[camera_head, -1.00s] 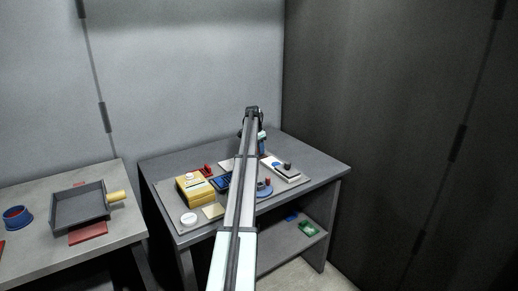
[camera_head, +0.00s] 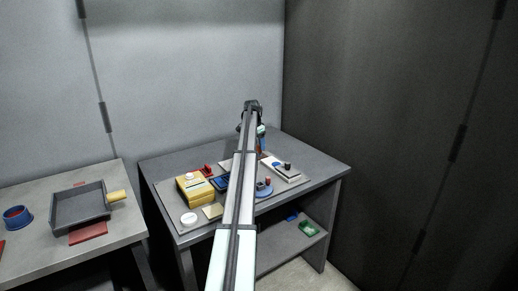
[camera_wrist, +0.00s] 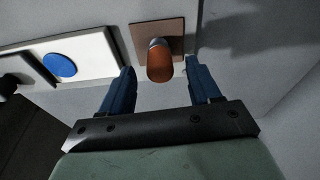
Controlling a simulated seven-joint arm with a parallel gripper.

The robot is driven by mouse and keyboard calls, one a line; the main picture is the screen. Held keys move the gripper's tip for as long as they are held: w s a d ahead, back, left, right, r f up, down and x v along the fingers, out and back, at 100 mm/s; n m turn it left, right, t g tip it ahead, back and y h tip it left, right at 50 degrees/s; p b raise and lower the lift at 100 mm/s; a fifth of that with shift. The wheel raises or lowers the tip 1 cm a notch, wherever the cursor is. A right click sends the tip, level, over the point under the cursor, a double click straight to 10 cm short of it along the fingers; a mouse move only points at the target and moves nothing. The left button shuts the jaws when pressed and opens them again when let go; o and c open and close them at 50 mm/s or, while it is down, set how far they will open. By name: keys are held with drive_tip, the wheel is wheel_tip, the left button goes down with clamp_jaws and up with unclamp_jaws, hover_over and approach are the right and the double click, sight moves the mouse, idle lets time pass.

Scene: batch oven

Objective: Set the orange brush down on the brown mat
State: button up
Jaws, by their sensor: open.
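The orange brush (camera_wrist: 160,64) shows in the wrist view as a short upright-looking cylinder with a grey top end. It stands over the brown mat (camera_wrist: 143,34), a small square, and appears to rest on it. My gripper (camera_wrist: 160,67) is open, its two blue fingers to either side of the brush with a visible gap on both sides. In the head view my gripper (camera_head: 252,106) is above the back of the dark table, and my arm hides much of what lies below it. The brush and mat are not clear there.
A white panel with a blue disc (camera_wrist: 60,65) lies left of the mat in the wrist view. The dark table (camera_head: 315,166) also holds a yellow box (camera_head: 194,190) and a white round piece (camera_head: 189,219). A second table with a grey tray (camera_head: 82,209) stands at left.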

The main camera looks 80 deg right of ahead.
wheel_tip(320, 180, up, 10)
drive_tip(key=w+a, duration=0.1)
drive_tip(key=shift+a+r, duration=0.15)
drive_tip(key=shift+a, duration=0.1)
